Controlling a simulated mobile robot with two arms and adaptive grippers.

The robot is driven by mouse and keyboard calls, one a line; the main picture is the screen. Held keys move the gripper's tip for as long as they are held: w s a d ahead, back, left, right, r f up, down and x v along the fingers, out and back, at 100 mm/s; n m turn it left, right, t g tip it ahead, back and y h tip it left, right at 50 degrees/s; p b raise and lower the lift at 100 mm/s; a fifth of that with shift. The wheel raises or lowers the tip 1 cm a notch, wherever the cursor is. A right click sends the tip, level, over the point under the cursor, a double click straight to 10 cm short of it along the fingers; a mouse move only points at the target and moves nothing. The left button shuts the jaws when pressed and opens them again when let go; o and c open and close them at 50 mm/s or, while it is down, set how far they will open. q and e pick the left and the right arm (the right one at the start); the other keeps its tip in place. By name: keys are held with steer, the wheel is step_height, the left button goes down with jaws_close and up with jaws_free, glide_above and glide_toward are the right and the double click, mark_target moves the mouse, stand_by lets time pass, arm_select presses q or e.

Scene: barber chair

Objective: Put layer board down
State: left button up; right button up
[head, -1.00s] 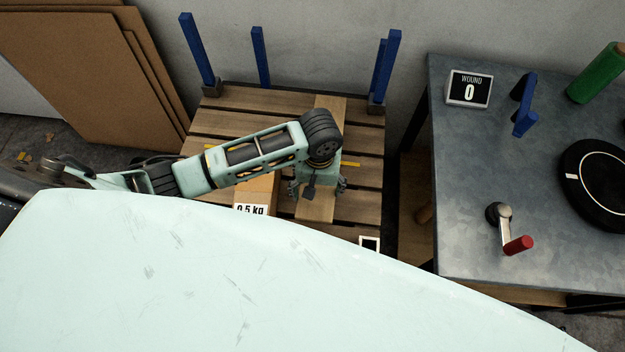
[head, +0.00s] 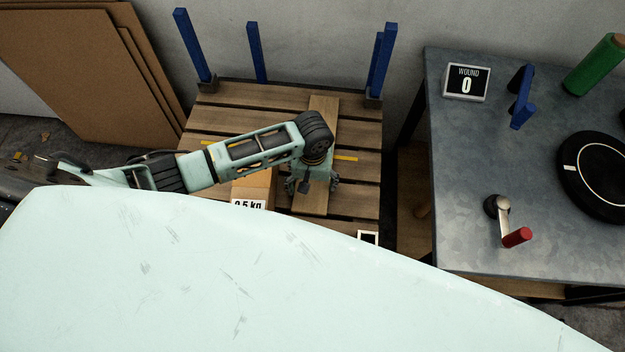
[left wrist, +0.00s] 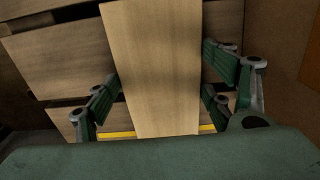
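The layer board (head: 322,105) is a long light wooden plank over the slatted pallet (head: 235,95) in the head view. In the left wrist view the board (left wrist: 155,60) runs between the fingers. My left gripper (head: 313,188) points down over the pallet. In the left wrist view its fingers (left wrist: 160,88) meet both long edges of the board, with no clear gap. The arm hides the board's middle in the head view. I cannot tell whether the board touches the slats. My right gripper is not in view.
A box marked 0.5 kg (head: 262,182) sits on the pallet left of the board. Blue posts (head: 379,65) stand at the back corners. A metal table (head: 465,180) on the right holds a crank (head: 502,215) and a display reading 0 (head: 466,82). Brown sheets (head: 75,60) lean at left.

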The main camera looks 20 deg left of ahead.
arm_select(q)
steer(key=o, duration=0.4)
steer(key=shift+c, duration=0.2)
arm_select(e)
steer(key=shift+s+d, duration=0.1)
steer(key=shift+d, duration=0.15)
